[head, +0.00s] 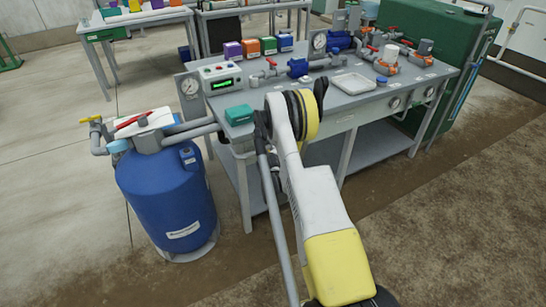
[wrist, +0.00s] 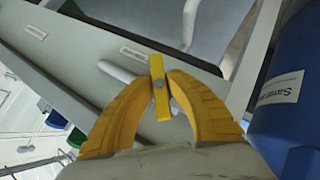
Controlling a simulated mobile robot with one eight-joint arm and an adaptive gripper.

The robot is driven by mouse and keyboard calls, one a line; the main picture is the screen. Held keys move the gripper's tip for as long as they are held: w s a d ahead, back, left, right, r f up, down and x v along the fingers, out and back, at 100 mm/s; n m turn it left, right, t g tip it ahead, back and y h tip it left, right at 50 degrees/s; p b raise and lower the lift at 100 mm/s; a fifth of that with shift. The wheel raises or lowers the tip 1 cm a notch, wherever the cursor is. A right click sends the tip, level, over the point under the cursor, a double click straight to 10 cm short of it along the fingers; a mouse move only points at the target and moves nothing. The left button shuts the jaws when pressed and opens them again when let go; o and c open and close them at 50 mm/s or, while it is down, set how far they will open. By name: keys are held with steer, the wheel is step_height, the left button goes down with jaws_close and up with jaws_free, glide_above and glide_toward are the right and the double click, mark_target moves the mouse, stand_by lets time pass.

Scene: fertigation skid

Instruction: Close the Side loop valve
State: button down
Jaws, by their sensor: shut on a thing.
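In the wrist view, a yellow valve lever (wrist: 160,88) with a round grey bolt at its middle sits over a pale pipe (wrist: 121,74). The lever lies across the pipe at a slant. My gripper (wrist: 160,82) has yellow ribbed fingers, one on each side of the lever, and is shut on it. A small label (wrist: 136,57) is on the grey bench face beside the valve; its text is too small to read. In the head view, my arm hides this valve and my gripper's fingertips.
The blue tank (head: 166,208) stands left of the bench (head: 280,107) and shows close at the right of the wrist view (wrist: 285,98). It carries another yellow lever (head: 92,119) and a red lever (head: 131,121). A teal box (head: 239,115) sits at the bench's near corner.

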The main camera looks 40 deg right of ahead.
steer(key=m+y, duration=0.1)
steer(key=y, duration=0.1)
steer(key=shift+d+y, duration=0.1)
steer(key=shift+y, duration=0.2)
steer(key=shift+m+t+y, duration=0.4)
steer(key=shift+m+y, duration=0.6)
steer(key=shift+y, duration=0.6)
steer(key=c, duration=1.4)
jaws_free()
steer(key=shift+r, duration=0.1)
steer(key=v, duration=1.2)
steer(key=shift+d, duration=0.15)
